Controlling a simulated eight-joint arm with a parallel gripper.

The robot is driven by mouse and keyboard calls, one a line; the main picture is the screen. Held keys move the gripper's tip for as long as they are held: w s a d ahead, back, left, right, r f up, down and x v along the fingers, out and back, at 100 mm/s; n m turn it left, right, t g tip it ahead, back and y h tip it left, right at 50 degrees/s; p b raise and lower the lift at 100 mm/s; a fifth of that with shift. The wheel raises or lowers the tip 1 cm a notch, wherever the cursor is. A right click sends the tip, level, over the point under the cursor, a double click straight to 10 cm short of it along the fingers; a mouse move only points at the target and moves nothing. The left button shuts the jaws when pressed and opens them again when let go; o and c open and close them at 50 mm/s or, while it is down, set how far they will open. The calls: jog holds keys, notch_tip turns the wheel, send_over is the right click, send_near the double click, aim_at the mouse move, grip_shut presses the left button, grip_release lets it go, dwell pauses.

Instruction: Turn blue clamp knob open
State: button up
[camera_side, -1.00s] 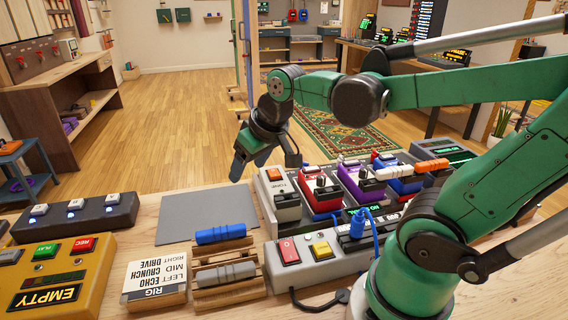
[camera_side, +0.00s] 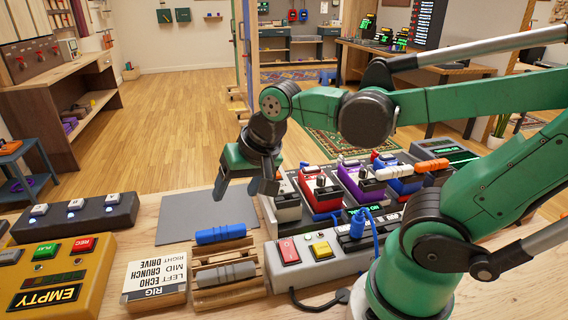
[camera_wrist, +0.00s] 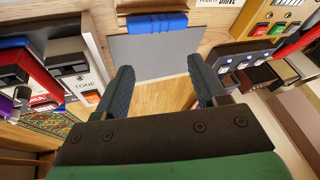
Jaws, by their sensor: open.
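A ribbed blue cylinder (camera_side: 220,234) lies on a wooden cradle (camera_side: 211,250) on the bench. It also shows at the top of the wrist view (camera_wrist: 157,22). I cannot tell whether it is the clamp knob, and no other blue clamp is clear. My gripper (camera_side: 244,188) is open and empty, pointing down above the grey mat (camera_side: 185,222), behind the cylinder and apart from it. In the wrist view my gripper (camera_wrist: 161,72) has its fingers wide apart, with the grey mat (camera_wrist: 160,60) beyond them.
A pedalboard (camera_side: 272,214) with several coloured pedals stands to the right, close to my gripper. A grey cylinder (camera_side: 226,273) lies in front of the blue one. A yellow box (camera_side: 88,265) and a dark switch box (camera_side: 75,222) stand at left. The grey mat is bare.

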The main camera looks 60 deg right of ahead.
jog(key=c, duration=0.3)
jog(key=m+g, duration=0.4)
jog(key=m, duration=0.3)
send_near(304, 162)
jog(key=shift+h, duration=0.4)
jog(key=w+a, duration=0.1)
jog(key=a, duration=0.2)
jog(key=w+a, duration=0.1)
jog(key=a, duration=0.2)
jog(key=w+a, duration=0.2)
jog(key=a, duration=0.2)
jog(key=s+d+f+m, duration=0.1)
jog(key=d, duration=0.2)
jog(key=d+f+m+g, duration=0.1)
jog(key=d, duration=0.2)
jog(key=s+d+f+m, duration=0.1)
jog(key=d, duration=0.2)
jog(key=shift+s+d+f+m+y, duration=0.3)
jog(key=shift+s+f+y, duration=0.05)
jog(key=shift+y, duration=0.05)
jog(key=f, duration=0.5)
jog(key=shift+s+d, duration=0.1)
jog(key=shift+d, duration=0.15)
jog(key=shift+f, duration=0.45)
grip_shut()
